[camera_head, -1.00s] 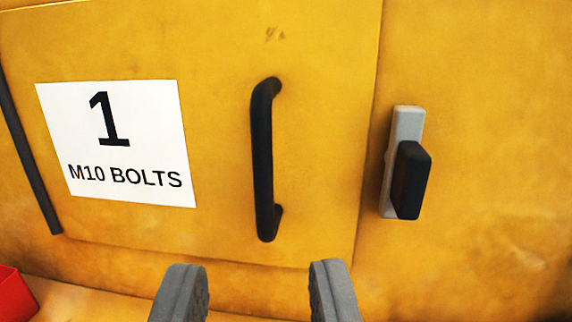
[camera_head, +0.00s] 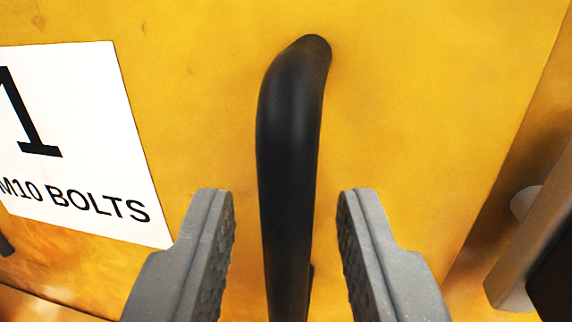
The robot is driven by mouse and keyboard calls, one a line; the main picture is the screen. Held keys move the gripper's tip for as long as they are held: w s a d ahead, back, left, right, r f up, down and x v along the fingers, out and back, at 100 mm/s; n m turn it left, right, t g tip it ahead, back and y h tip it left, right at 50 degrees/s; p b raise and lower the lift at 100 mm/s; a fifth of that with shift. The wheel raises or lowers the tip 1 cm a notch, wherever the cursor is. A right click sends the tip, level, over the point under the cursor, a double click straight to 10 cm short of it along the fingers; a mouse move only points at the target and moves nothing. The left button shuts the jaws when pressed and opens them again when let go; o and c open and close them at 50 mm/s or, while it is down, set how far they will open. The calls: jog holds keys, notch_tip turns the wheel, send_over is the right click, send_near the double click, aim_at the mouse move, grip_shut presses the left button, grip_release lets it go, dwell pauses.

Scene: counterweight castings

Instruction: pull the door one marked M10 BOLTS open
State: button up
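The yellow door (camera_head: 420,110) fills most of the view and looks closed, though its lower edge is mostly out of view. Its white label (camera_head: 85,150) reads 1, M10 BOLTS, and is cut off at the left. The black bar handle (camera_head: 288,150) stands upright on the door. My gripper (camera_head: 285,225) is open, with one grey finger on each side of the handle. A gap shows between each finger and the bar. The handle's lower end is out of view at the bottom.
A grey latch plate with a black knob (camera_head: 555,275) is at the lower right, beside the door's right edge, partly cut off. Part of a dark hinge bar (camera_head: 5,246) shows at the far left.

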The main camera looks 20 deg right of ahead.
jog(key=shift+w+d, duration=0.3)
jog(key=shift+w, duration=0.3)
grip_shut()
jog(key=shift+s, duration=0.1)
